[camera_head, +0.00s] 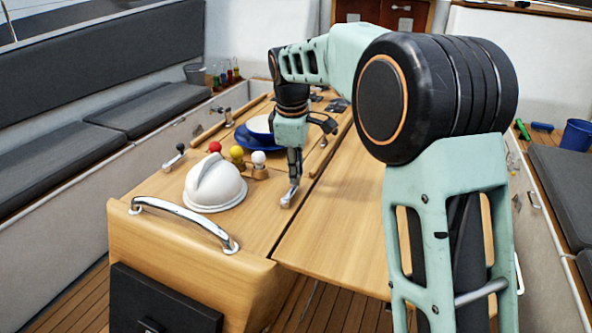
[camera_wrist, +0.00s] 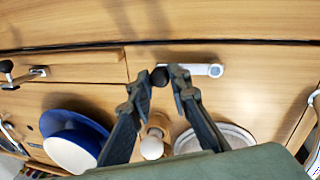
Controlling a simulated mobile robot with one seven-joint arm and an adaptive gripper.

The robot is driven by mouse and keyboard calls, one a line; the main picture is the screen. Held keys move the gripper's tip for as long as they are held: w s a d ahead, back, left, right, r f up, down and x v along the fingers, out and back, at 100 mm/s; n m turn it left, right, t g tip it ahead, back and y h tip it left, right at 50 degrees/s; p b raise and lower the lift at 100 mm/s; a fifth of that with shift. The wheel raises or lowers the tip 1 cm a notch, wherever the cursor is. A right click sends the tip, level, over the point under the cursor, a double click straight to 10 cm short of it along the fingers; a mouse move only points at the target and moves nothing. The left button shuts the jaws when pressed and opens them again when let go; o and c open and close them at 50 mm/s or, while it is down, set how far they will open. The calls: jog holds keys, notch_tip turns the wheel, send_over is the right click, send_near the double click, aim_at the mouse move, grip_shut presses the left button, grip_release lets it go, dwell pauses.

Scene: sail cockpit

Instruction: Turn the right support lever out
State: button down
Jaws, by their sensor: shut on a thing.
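The right support lever (camera_head: 289,196) has a short silver arm and lies on the wooden table beside the long seam. In the wrist view its silver arm (camera_wrist: 205,70) points right from a black knob (camera_wrist: 159,77), roughly parallel to the seam. My gripper (camera_head: 294,173) reaches down to it from above. In the wrist view my gripper (camera_wrist: 161,80) has its fingertips on both sides of the knob, shut on it. In the head view the fingers hide the knob.
Another black-knobbed lever (camera_head: 176,155) is at the left edge. The right table leaf (camera_head: 345,205) is clear.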

jog(key=shift+s+d+r, duration=0.1)
dwell(0.3)
jog(key=m+p, duration=0.1)
jog(key=m, duration=0.1)
jog(key=s+d+m+p, duration=0.1)
jog(key=shift+d+m+h, duration=0.3)
jog(key=shift+m, duration=0.1)
jog(key=m, duration=0.1)
jog(key=s+d+m+p, duration=0.1)
jog(key=shift+m+g, duration=0.3)
jog(key=shift+m, duration=0.1)
jog(key=m, duration=0.1)
jog(key=s+m+p, duration=0.1)
jog(key=shift+s+d+m+h, duration=0.2)
jog(key=shift+d+m+h, duration=0.1)
jog(key=shift+d+h, duration=0.1)
jog(key=m, duration=0.1)
jog(key=s+m, duration=0.1)
jog(key=m, duration=0.1)
jog(key=s+m+g+p, duration=0.1)
jog(key=shift+s+d+m, duration=0.2)
jog(key=shift+d+m, duration=0.05)
jog(key=shift+m, duration=0.05)
jog(key=shift+s+a+m+g+p, duration=0.1)
jog(key=shift+s+m+g+p, duration=0.2)
jog(key=shift+s+m, duration=0.5)
jog(key=shift+s+a+m+g+p, duration=0.1)
jog(key=shift+s+m+g+p, duration=0.2)
jog(key=shift+m, duration=0.9)
